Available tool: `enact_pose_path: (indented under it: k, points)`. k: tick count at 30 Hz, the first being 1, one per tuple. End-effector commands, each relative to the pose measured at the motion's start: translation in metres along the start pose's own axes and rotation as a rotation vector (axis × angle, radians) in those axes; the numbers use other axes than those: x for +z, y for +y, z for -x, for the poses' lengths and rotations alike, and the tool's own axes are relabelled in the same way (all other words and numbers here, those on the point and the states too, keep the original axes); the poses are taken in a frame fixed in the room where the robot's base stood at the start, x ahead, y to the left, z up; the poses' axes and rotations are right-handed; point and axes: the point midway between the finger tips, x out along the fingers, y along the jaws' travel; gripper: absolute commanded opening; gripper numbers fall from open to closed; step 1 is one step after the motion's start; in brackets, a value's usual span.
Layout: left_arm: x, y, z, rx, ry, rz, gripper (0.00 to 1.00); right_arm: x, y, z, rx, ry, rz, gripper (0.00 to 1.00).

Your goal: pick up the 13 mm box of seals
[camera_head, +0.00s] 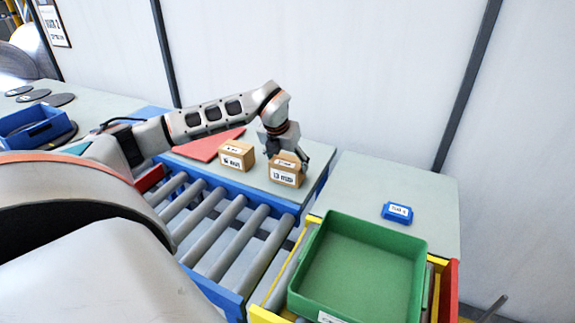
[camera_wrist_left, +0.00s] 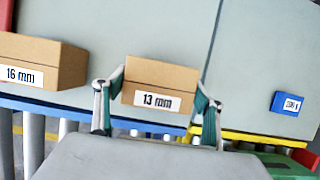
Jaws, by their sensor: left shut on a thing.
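The 13 mm box of seals (camera_head: 285,174) is a small brown carton with a white label, near the right end of the grey worktop. My left gripper (camera_head: 289,158) comes down over it from above, with its fingers on either side. In the left wrist view the 13 mm box (camera_wrist_left: 158,84) sits between the two fingers of my left gripper (camera_wrist_left: 157,108), which is shut on it. I cannot tell whether the box is clear of the worktop. My right gripper is not in view.
A 16 mm box (camera_head: 237,155) stands just left of the 13 mm box. A roller conveyor (camera_head: 222,225) runs in front. A green tray (camera_head: 415,240) lies at the front right. A small blue labelled block (camera_head: 397,213) lies on the right worktop (camera_head: 360,185), which is otherwise clear.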

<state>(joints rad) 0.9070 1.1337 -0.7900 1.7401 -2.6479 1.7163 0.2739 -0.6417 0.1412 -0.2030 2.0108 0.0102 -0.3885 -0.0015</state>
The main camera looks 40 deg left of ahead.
Motion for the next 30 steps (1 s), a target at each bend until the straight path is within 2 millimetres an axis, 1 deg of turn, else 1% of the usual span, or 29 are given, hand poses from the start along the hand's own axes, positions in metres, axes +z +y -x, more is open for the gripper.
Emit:
enact_pose_path:
  k: [1,5,8,11,15,21,25,30]
  points:
    - [0.005,0.0,0.006,-0.002,-0.009,0.001,0.28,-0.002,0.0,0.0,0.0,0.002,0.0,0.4]
    - [0.011,0.0,0.02,-0.002,-0.01,0.002,0.28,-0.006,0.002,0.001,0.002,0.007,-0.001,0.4]
    - [0.018,0.0,0.036,-0.003,-0.012,0.001,0.28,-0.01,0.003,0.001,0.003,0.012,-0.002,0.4]
    - [0.027,0.0,0.059,-0.003,-0.015,0.002,0.28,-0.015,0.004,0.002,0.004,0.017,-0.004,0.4]
    - [0.042,0.0,0.095,-0.004,-0.016,0.002,0.28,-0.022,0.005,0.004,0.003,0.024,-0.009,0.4]
    - [0.06,0.0,0.141,-0.004,-0.014,0.002,0.28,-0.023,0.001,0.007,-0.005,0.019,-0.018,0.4]
    - [0.068,0.0,0.162,-0.003,-0.011,0.002,0.28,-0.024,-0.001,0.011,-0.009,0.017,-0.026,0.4]
    - [0.074,0.0,0.178,-0.002,-0.008,0.001,0.28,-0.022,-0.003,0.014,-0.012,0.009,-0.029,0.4]
